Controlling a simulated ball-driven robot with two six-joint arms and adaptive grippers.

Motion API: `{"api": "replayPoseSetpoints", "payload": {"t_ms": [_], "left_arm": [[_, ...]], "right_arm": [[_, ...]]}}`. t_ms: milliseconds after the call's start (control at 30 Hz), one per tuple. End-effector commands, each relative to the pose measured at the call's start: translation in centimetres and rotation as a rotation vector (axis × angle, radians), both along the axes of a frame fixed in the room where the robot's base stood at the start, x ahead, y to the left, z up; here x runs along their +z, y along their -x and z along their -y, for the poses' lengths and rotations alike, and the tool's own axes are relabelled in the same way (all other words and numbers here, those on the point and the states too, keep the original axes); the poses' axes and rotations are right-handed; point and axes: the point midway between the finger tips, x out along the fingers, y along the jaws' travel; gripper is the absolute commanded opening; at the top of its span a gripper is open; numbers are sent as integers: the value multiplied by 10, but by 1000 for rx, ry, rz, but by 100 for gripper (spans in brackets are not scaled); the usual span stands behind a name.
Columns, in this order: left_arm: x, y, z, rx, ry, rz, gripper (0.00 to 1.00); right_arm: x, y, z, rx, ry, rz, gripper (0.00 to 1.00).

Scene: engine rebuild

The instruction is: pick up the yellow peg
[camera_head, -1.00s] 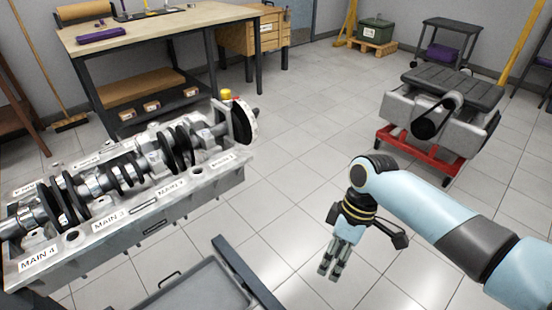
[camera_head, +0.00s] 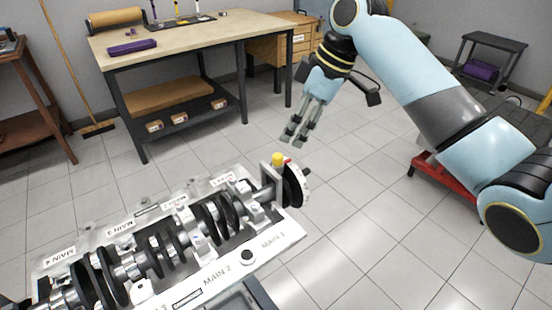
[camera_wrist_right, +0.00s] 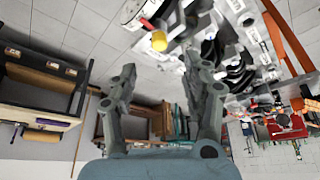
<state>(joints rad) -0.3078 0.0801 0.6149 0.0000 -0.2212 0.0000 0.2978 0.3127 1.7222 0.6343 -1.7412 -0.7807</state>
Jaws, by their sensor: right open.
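The yellow peg (camera_head: 278,159) is a small yellow cylinder at the top of a grey upright piece, by the right end of the crankshaft (camera_head: 165,245). In the right wrist view the yellow peg (camera_wrist_right: 159,41) shows beyond the fingertips, between them in the picture. My right gripper (camera_head: 293,135) points down with its fingers just above the peg in the picture, apart from it. In the wrist view the right gripper (camera_wrist_right: 160,70) has its fingers spread with nothing between them. My left gripper is out of view.
The engine block (camera_head: 245,257) carries the crankshaft, with a round disc (camera_head: 296,186) beside the peg. A workbench (camera_head: 185,38) stands at the back. A red stand (camera_head: 447,180) is at the right, partly hidden by my arm. The tiled floor between is clear.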

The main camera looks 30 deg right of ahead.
Motion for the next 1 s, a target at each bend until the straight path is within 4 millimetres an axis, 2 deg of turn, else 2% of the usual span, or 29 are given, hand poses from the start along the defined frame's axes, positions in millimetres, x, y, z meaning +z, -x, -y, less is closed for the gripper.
{"api": "replayPoseSetpoints", "payload": {"t_ms": [100, 333, 600, 867, 1000], "left_arm": [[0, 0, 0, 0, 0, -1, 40], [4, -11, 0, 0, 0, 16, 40], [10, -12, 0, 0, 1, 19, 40], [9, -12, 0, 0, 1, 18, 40], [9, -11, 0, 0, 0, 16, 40]], "right_arm": [[-18, -4, -6, -1, -2, -2, 49], [-36, -9, -12, -1, -1, -3, 49], [-72, -18, -24, -1, 0, -2, 49], [-77, -19, -25, 1, 2, 0, 49], [-76, -19, -25, 1, 2, 0, 32]]}}
